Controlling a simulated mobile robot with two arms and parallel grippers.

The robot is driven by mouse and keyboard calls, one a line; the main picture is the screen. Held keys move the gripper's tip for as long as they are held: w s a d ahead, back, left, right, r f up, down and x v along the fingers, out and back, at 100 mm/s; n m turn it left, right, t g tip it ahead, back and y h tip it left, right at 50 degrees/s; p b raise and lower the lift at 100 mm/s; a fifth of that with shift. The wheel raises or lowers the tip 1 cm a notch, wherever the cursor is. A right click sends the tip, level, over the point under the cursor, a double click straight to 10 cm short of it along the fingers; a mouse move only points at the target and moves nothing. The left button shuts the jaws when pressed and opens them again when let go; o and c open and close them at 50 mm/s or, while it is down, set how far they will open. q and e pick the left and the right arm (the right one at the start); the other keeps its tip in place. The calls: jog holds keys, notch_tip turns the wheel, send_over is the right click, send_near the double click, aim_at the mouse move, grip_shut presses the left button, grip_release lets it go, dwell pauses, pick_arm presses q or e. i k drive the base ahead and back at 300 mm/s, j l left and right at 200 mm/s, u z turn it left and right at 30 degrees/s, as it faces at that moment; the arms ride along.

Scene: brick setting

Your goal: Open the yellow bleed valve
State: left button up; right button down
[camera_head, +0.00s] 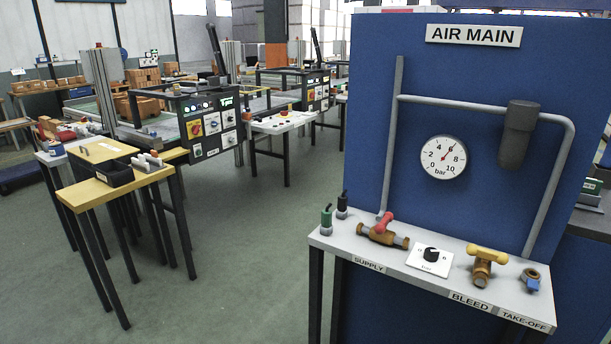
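The yellow bleed valve (486,254) stands on the grey shelf (400,268) of the blue air main panel, above the label BLEED (470,302). It has a brass body (481,273) and a yellow handle that lies roughly crosswise in the picture. A red-handled brass supply valve (382,231) sits to its left. A white plate with a black knob (431,255) is between them. The round bar gauge (443,157) above has its needle pointing up and right, near 6. Neither of my grippers is in view.
A small brass ring fitting with a blue part (531,279) is right of the bleed valve. Green and black bottle-like items (326,219) stand at the shelf's left end. A wooden-topped table (110,185) is at left. Green floor (240,260) between is clear.

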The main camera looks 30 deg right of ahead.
aim_at(472, 249)
jog(key=z, duration=1.95)
